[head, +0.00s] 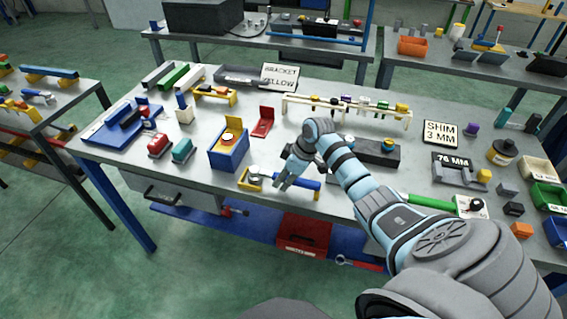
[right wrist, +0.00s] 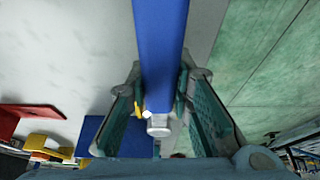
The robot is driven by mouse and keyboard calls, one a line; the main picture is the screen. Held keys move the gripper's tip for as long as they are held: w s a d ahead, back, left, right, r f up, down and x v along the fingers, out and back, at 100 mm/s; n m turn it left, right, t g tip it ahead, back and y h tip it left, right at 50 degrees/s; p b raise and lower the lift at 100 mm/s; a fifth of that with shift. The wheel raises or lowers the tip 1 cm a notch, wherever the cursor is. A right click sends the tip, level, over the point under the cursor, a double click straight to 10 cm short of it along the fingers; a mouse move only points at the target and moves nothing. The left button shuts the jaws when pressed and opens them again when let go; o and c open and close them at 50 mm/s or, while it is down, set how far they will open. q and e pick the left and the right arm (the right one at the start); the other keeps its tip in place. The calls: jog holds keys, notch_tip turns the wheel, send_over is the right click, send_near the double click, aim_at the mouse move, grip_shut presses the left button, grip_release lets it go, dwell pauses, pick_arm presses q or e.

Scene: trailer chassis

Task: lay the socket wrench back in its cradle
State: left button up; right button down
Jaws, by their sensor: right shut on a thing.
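The socket wrench has a blue handle (head: 308,183), which also shows in the right wrist view (right wrist: 160,45) with a silver metal end. My right gripper (head: 284,183) is shut on the blue handle, with a finger on each side of it in the right wrist view (right wrist: 165,100). A yellow cradle (head: 244,184) lies at the table's front edge, just left of the gripper, with a round metal part at it. The gripper partly hides the wrench, so I cannot tell whether it touches the cradle. My left gripper is not in view.
A blue box with a yellow top (head: 229,155) stands left of the cradle. A red bracket (head: 263,122) is behind. The tabletop's front edge is close.

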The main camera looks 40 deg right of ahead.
jog(key=shift+r, duration=0.1)
jog(key=c, duration=0.9)
grip_release()
jog(key=shift+o, duration=0.2)
notch_tip(320, 180, up, 6)
jog(key=p, duration=0.6)
jog(key=shift+r, duration=0.95)
